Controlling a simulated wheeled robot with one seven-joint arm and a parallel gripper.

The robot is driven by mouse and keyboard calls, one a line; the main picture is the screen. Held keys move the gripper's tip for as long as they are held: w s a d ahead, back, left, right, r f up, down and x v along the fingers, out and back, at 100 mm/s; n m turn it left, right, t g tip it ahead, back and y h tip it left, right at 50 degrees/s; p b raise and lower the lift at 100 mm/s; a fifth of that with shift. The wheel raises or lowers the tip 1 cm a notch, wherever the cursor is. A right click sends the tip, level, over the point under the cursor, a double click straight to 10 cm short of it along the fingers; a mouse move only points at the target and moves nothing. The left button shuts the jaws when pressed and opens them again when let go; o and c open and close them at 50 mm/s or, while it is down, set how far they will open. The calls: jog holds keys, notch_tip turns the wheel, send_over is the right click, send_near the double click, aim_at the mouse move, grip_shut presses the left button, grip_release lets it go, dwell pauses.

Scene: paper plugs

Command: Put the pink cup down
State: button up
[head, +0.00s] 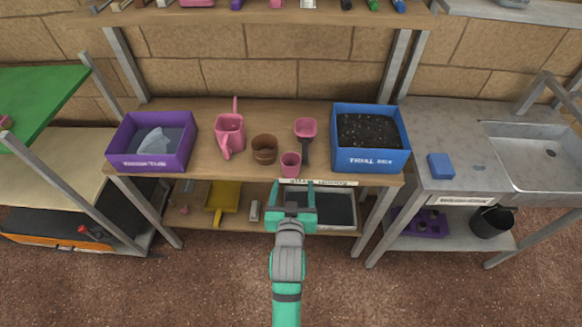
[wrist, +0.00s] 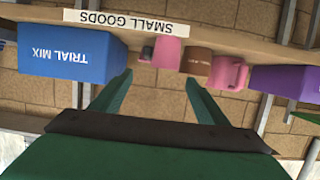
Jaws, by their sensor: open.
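The pink cup (head: 290,165) stands upright on the wooden bench top (head: 220,178), close to its front edge. It also shows in the wrist view (wrist: 168,51), which is upside down, beyond my fingers. My gripper (head: 294,184) is open and empty, in front of the bench edge and apart from the cup. In the wrist view, the space between its fingers (wrist: 159,80) is clear, with the cup roughly in line with it.
Behind the cup are a brown pot (head: 264,149), a pink watering can (head: 230,134) and a pink-headed scoop (head: 305,129). A purple tub (head: 152,163) stands left and a blue soil box (head: 370,159) right. Bare bench shows left of the cup.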

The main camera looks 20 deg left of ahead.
jog(key=w+a, duration=0.1)
send_near(291, 156)
jog(key=x, duration=0.4)
jog(key=shift+w+f, duration=0.1)
jog(key=shift+f, duration=0.05)
jog(key=shift+w+f, duration=0.15)
jog(key=shift+w, duration=0.35)
jog(key=shift+s+a, duration=0.15)
jog(key=shift+a, duration=0.05)
jog(key=c, duration=0.4)
jog(key=shift+d, duration=0.1)
jog(key=c, duration=0.8)
